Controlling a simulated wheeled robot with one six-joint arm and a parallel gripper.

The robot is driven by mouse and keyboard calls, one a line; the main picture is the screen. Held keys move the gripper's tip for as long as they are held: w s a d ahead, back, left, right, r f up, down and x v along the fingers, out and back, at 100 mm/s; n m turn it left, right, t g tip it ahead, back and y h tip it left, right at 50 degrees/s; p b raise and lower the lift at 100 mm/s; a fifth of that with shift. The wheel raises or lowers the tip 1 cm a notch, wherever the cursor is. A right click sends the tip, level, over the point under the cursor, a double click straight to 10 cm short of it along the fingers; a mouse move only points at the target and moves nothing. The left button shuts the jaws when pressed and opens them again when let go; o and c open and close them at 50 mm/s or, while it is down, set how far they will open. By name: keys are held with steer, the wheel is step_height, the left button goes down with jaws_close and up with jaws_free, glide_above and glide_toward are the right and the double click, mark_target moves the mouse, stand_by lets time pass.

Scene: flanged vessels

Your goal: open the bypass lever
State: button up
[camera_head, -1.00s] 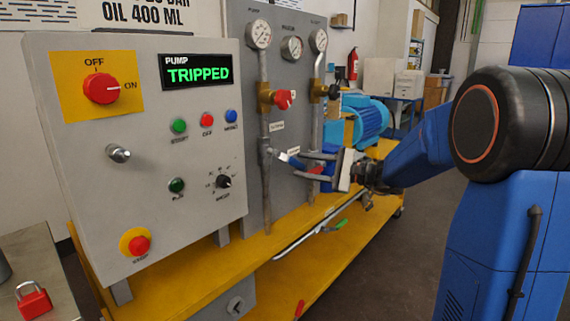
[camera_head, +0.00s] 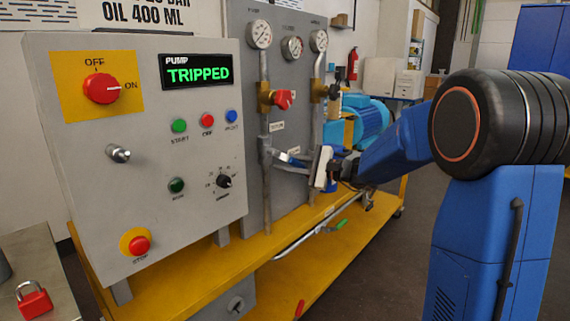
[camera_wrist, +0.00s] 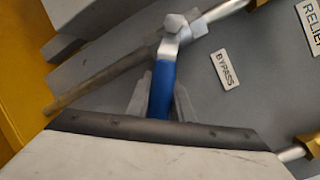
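The bypass lever has a blue handle (camera_wrist: 162,90) on a metal pivot (camera_wrist: 170,35), beside the BYPASS label (camera_wrist: 228,68). It stands out from the grey panel. My gripper (camera_wrist: 163,98) has one grey finger on each side of the blue handle, close against it, and looks shut on it. In the head view the lever (camera_head: 290,158) is small and partly covered by my gripper (camera_head: 298,160). The handle's end is hidden by the gripper body.
A control box (camera_head: 140,205) with a TRIPPED display (camera_head: 197,72) stands at the left. Gauges and a red-handled valve (camera_head: 282,99) are above the lever. A yellow frame (camera_head: 240,255) runs below, and a blue pump (camera_head: 368,120) stands behind my arm. Floor is clear at the lower right.

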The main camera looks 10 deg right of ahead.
jaws_close()
steer(key=shift+s+a+f+m, duration=0.25)
steer(key=shift+f+m, duration=0.15)
steer(key=shift+m, duration=0.4)
steer(key=o, duration=0.8)
jaws_free()
steer(key=v, duration=1.7)
steer(key=shift+f, duration=0.35)
steer(key=shift+d, duration=0.15)
